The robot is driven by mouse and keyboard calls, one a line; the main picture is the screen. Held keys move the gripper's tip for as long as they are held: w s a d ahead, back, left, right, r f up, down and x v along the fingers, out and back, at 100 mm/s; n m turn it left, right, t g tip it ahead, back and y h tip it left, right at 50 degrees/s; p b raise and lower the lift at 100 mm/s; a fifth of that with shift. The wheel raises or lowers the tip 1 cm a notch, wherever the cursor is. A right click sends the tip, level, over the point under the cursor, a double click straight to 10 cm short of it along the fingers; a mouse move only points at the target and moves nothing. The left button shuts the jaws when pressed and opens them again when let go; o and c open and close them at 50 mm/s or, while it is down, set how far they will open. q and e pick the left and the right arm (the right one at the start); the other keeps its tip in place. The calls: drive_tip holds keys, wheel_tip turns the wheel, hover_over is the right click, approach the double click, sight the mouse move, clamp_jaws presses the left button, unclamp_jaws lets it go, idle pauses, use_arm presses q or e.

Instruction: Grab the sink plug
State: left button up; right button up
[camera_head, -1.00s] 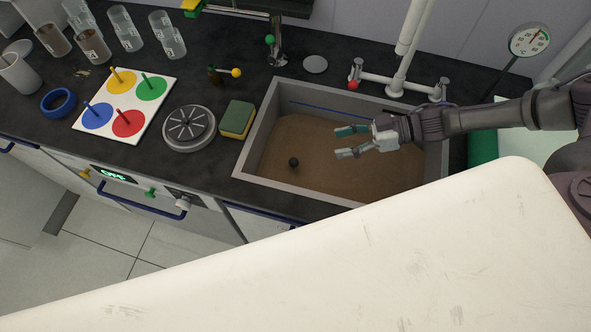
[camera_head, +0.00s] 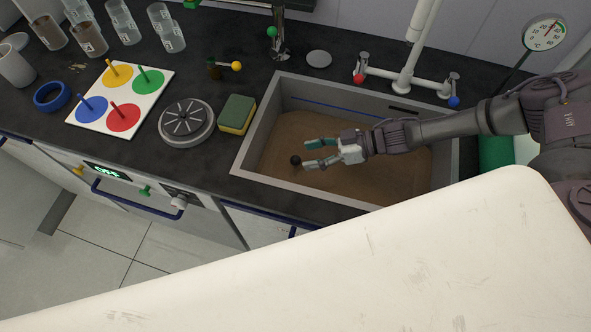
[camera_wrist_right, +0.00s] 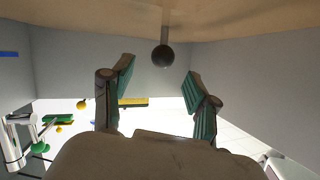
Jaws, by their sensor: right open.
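The sink plug shows as a small dark round knob (camera_head: 295,160) in the brown, murky sink (camera_head: 246,150). In the right wrist view the knob (camera_wrist_right: 162,57) sits on a short stem that meets the brown surface; anything below that is hidden. My right gripper (camera_head: 307,154) is inside the sink, just right of the knob, with its fingers apart and empty. In the wrist view the knob lies just beyond the gap between the fingertips (camera_wrist_right: 160,72), and neither finger visibly touches it. My left gripper is not in view.
A green and yellow sponge (camera_head: 237,114) and a round grey strainer-like disc (camera_head: 186,122) lie left of the sink. A white faucet pipe (camera_head: 411,60) with red and blue knobs stands behind it. The sink walls surround my right gripper.

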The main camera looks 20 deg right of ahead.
sight(295, 160)
drive_tip(key=x, duration=0.5)
drive_tip(key=shift+s+a+f+p, duration=0.1)
drive_tip(key=shift+f+p, duration=0.25)
clamp_jaws()
